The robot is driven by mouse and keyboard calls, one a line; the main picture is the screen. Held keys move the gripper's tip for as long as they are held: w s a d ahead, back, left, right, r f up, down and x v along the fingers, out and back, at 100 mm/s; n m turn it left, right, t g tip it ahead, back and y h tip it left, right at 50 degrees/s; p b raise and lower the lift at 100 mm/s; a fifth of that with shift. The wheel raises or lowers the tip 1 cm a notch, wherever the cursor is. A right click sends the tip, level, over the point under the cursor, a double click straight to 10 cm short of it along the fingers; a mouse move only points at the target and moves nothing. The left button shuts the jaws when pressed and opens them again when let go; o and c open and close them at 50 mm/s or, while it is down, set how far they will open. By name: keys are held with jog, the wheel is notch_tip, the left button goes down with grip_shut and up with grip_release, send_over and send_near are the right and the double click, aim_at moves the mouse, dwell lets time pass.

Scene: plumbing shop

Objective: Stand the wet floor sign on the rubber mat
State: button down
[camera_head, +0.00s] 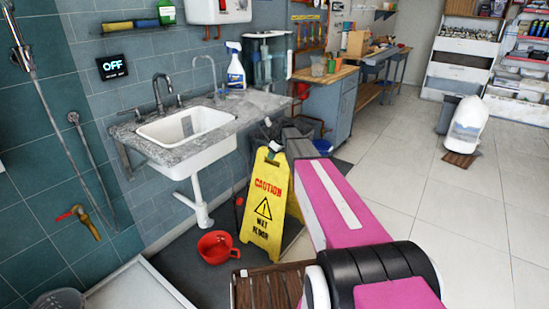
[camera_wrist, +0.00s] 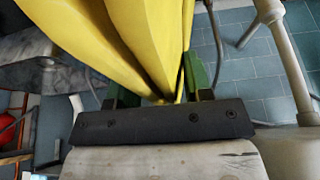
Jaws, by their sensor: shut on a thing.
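The yellow wet floor sign (camera_head: 264,212), marked "CAUTION WET FLOOR", is upright and slightly tilted below and right of the sink. My gripper (camera_head: 271,154) is at its top edge. In the wrist view the green fingers of my gripper (camera_wrist: 157,82) lie on either side of the folded yellow panels (camera_wrist: 125,40), shut on them. A dark grey mat-like area (camera_head: 208,275), seemingly the rubber mat, covers the floor under the sink, behind and below the sign. I cannot tell whether the sign's lower edge touches it.
A red bucket (camera_head: 217,247) stands on the dark area just left of the sign. A brown slatted board (camera_head: 262,291) lies in front. The sink (camera_head: 187,135) and its white drainpipe (camera_head: 201,203) are at the left. A white tray edge (camera_head: 140,287) is at lower left.

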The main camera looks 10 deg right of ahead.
jog(key=shift+f, duration=0.7)
jog(key=c, duration=0.5)
grip_release()
jog(key=v, duration=1.1)
jog(key=s+a+f+m+g+h, duration=0.1)
jog(key=s+f+m, duration=0.2)
jog(key=s, duration=0.9)
jog(key=s+a+f+m+g+h, duration=0.1)
jog(key=s+f+m, duration=0.2)
jog(key=s, duration=0.8)
jog(key=s+a+f+m+g+h, duration=0.1)
jog(key=s+f+m, duration=0.2)
jog(key=s, duration=0.9)
jog(key=shift+s+f, duration=0.15)
jog(key=shift+f, duration=0.75)
jog(key=shift+s+f, duration=0.15)
jog(key=shift+f, duration=0.7)
